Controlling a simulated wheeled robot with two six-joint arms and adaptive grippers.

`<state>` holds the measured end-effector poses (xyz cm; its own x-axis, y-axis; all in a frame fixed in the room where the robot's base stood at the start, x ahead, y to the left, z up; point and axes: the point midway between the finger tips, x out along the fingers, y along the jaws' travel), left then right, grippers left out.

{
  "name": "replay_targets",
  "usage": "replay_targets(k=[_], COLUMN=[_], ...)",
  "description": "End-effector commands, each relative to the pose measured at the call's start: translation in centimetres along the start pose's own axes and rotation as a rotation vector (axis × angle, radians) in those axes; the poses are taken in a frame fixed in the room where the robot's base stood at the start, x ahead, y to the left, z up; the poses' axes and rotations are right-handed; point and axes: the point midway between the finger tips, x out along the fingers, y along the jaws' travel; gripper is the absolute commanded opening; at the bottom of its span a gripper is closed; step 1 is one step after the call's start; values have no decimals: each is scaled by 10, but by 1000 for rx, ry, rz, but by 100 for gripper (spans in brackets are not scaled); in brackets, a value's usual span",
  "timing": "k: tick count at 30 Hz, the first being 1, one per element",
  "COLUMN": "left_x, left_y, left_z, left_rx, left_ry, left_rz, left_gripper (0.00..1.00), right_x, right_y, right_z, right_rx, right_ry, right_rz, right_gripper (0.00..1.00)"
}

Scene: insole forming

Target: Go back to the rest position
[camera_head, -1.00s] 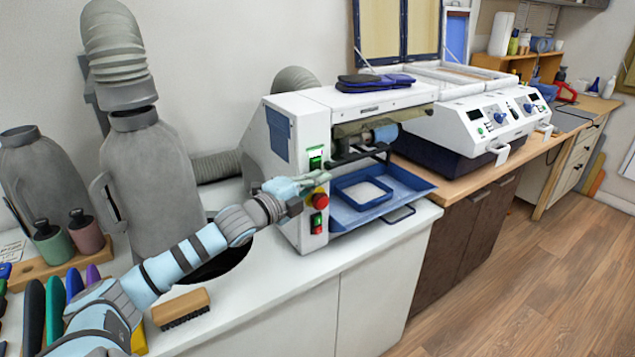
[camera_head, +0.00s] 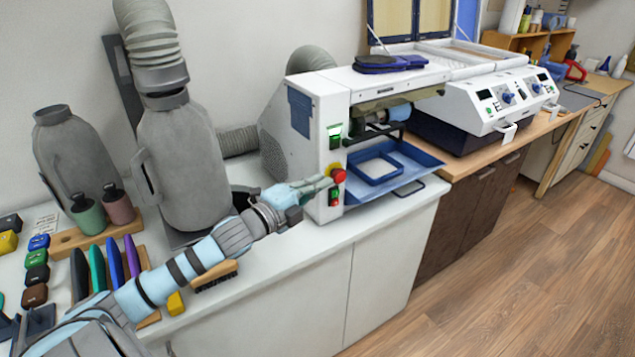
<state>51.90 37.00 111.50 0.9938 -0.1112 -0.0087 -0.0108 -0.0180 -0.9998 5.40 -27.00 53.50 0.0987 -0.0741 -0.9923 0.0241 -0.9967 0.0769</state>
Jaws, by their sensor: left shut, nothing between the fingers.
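My left gripper (camera_head: 312,185) is shut and empty. Its arm comes in from the lower left and reaches across the white counter. The fingertips are in front of the white machine (camera_head: 305,140), close to the red stop button (camera_head: 338,175) on its front panel; I cannot tell whether they touch it. A green-lit switch (camera_head: 334,137) is above the button. My right gripper is not in view.
A blue tray (camera_head: 415,158) sticks out of the machine. Dark insoles (camera_head: 390,63) lie on top of it. A grey canister (camera_head: 185,165), a brush (camera_head: 215,275) and several coloured tools stand left. The wooden floor (camera_head: 500,270) at right is clear.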

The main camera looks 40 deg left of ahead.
Motion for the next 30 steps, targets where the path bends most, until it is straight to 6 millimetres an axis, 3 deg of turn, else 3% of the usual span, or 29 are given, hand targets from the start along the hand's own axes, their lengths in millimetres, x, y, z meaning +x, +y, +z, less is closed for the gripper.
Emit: replay_targets(k=[11, 14, 16, 18, 22, 25, 30], left_x=[0, -6, -21, -47, -110, -158, -234], left_y=[2, 29, 69, 117, 187, 220, 251], left_z=[-1, -11, -24, -43, -77, -99, -133], left_rx=[-9, -94, -230, -408, -717, -895, -1130], left_ry=[-1, -27, -81, -170, -381, -544, -821], left_rz=[6, 69, 170, 301, 516, 636, 784], left_gripper=[0, 0, 0, 0, 0, 0, 0], right_x=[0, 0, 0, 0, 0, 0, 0], right_y=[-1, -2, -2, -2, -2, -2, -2], right_z=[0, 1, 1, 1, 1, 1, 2], right_rx=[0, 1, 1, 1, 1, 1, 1], right_ry=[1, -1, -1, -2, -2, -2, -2], right_rz=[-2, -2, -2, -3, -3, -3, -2], right_gripper=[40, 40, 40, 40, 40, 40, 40])
